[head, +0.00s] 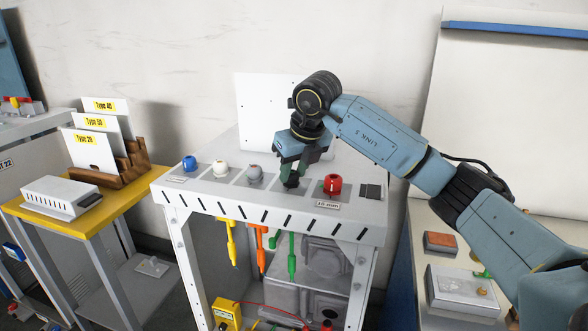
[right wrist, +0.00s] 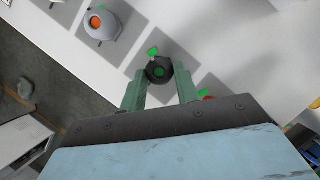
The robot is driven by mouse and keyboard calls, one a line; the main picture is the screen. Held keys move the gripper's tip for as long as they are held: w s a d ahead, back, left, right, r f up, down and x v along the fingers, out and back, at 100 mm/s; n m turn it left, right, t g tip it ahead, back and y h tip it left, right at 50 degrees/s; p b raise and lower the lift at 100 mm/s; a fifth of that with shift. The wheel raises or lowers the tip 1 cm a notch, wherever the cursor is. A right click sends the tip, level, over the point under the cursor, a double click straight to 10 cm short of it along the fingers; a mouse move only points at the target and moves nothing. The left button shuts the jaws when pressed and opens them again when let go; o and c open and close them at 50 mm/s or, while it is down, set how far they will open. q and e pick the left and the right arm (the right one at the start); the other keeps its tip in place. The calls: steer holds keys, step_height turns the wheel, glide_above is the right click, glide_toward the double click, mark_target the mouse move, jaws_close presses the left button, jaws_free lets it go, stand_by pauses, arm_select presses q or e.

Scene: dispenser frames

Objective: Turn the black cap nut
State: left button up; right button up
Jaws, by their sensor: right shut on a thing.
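The black cap nut (head: 291,181) is on the sloped top of the grey dispenser frame (head: 225,187), between the grey and red cap nuts. The gripper partly hides the nut in the head view. My left gripper is not in view.
Blue (head: 189,163), white (head: 221,168) and grey (head: 255,175) cap nuts stand left in the row. A red cap nut (head: 333,185) stands close to the right. Yellow (head: 232,243), orange (head: 261,249) and green (head: 291,257) tools hang below the front edge.

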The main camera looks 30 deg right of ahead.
steer(key=n+y, duration=0.1)
steer(key=n, duration=0.1)
steer(key=shift+d+r+n+p, duration=0.1)
steer(key=shift+d+n+p, duration=0.05)
steer(key=shift+n+p, duration=0.25)
steer(key=n, duration=0.1)
steer(key=n+y+p, duration=0.1)
steer(key=n, duration=0.1)
steer(key=shift+w+d+n+g+y, duration=0.1)
steer(key=shift+d+n+g+y, duration=0.1)
steer(key=shift+n+g+y, duration=0.1)
steer(key=n+g+y+p, duration=0.1)
steer(key=n, duration=0.2)
steer(key=shift+w+r+n+p, duration=0.1)
steer(key=shift+w+n+p, duration=0.05)
steer(key=shift+n+p, duration=0.2)
steer(key=n, duration=0.1)
steer(key=n+g+p, duration=0.1)
steer(key=n, duration=0.1)
steer(key=shift+w+d+n+y, duration=0.15)
steer(key=shift+w+n+y, duration=0.05)
steer(key=shift+n+y, duration=0.1)
steer(key=n+g+p, duration=0.1)
steer(key=n, duration=0.2)
steer(key=shift+w+n+g, duration=0.15)
steer(key=shift+n+g, duration=0.1)
steer(key=shift+g, duration=0.05)
steer(key=shift+w+n+g, duration=0.15)
steer(key=shift+n+g, duration=0.55)
steer(key=shift+n, duration=1.2)
